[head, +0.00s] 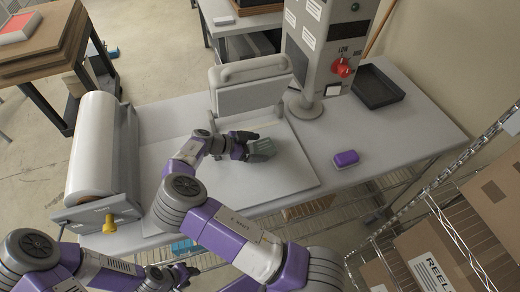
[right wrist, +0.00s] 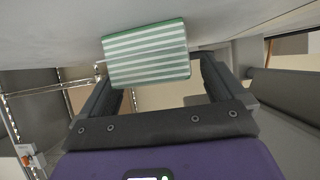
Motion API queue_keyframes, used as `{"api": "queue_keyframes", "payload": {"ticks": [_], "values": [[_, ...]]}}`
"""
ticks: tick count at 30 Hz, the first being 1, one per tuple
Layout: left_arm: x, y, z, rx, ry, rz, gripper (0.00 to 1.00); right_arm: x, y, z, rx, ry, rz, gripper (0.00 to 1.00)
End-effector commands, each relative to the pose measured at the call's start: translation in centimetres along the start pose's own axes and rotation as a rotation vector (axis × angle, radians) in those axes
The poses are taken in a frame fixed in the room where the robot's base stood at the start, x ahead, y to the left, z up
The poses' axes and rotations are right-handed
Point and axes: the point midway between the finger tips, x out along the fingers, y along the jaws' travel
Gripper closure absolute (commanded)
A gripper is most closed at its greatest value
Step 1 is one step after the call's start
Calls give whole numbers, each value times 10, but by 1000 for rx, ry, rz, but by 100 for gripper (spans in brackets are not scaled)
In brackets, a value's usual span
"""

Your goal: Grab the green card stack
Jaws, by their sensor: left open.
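The green card stack (head: 262,151) is on the pale board on the table, at the end of my right arm. In the right wrist view the stack (right wrist: 147,54), striped green and white, shows at the fingertips. My right gripper (head: 245,145) is beside it with its fingers (right wrist: 158,75) wide apart. The stack overlaps the left finger's tip, and a narrow gap shows to the right finger. Contact cannot be told. My left gripper (head: 183,274) is open and empty, low at the table's front side.
A film roll (head: 96,150) with a yellow knob stands at the table's left. A grey upright panel (head: 250,88) and a machine column (head: 328,45) stand behind the stack. A purple block (head: 345,158) and a black tray (head: 378,87) lie to the right. Shelves with boxes (head: 440,255) stand front right.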

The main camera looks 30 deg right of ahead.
Motion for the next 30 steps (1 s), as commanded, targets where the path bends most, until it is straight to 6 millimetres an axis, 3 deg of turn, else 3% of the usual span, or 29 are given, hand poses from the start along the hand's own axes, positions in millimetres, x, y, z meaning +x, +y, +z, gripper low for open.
{"api": "queue_keyframes", "payload": {"ticks": [2, 12, 23, 30], "values": [[0, 0, 0, 0, 0, 0, 57, 0, 0, 0, 0, 0, 0, 16], [0, 0, 0, 0, 0, 0, 57, -1, 0, 0, 0, 0, -1, 67], [2, -1, 0, 0, 0, 0, 57, -3, -1, -4, 1, 0, -2, 67], [9, -4, 0, 0, 0, 0, 57, -14, -1, -25, 3, -1, -2, 67]]}}
